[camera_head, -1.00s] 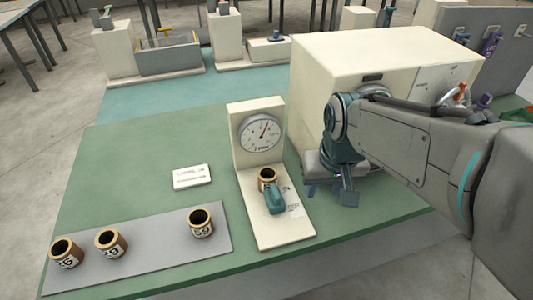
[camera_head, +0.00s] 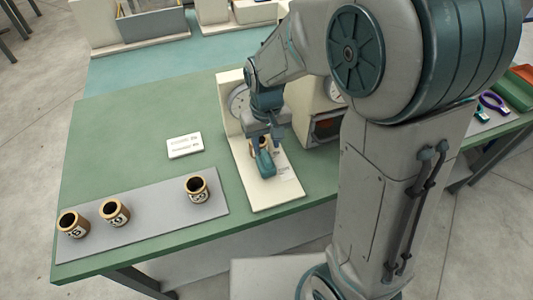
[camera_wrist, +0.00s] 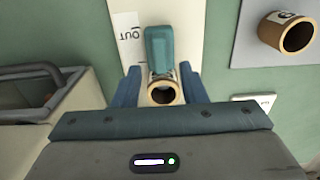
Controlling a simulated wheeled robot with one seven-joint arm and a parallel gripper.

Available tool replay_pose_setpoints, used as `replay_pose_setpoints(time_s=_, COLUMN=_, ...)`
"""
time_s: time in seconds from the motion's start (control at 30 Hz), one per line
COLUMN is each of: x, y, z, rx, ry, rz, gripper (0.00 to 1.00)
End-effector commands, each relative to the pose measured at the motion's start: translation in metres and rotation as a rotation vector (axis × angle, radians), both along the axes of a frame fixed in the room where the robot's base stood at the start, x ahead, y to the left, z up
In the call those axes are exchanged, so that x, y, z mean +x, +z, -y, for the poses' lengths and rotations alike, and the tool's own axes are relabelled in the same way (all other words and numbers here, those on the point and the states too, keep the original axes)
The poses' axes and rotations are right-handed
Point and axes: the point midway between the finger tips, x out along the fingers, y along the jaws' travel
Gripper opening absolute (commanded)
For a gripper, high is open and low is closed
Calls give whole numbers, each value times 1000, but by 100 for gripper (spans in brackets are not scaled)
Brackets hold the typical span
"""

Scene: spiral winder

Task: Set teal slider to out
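The teal slider (camera_head: 264,163) sits on the cream base plate of the dial stand (camera_head: 287,193), in front of a small brown-rimmed cup. In the wrist view the teal slider (camera_wrist: 160,48) lies just beyond my fingertips, beside a printed OUT label (camera_wrist: 128,32). My gripper (camera_head: 266,133) points down over the stand, in front of the dial. In the wrist view my gripper (camera_wrist: 160,82) is open, its two blue fingers on either side of the cup (camera_wrist: 163,93). I cannot tell whether a finger touches the cup. The fingers are not around the slider.
Three brown cups (camera_head: 196,189) stand on a grey mat (camera_head: 150,222) at the left. A white label card (camera_head: 184,146) lies behind the mat. A cream box with a dark opening (camera_head: 324,127) stands right of the stand. Green table is clear at the back left.

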Motion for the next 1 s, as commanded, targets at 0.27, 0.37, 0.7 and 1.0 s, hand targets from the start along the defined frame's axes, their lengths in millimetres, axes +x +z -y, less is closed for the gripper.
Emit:
replay_pose_setpoints(time_s=0.27, x=-1, y=-47, z=1, rx=-1, ry=-1, rz=-4, gripper=38)
replay_pose_setpoints(time_s=0.37, x=0, y=-54, z=0, rx=-1, ry=-2, rz=-2, gripper=38)
replay_pose_setpoints(time_s=0.7, x=0, y=-59, z=0, rx=1, ry=-2, rz=1, gripper=38)
replay_pose_setpoints(time_s=1.0, x=0, y=-59, z=0, rx=1, ry=-1, rz=1, gripper=0)
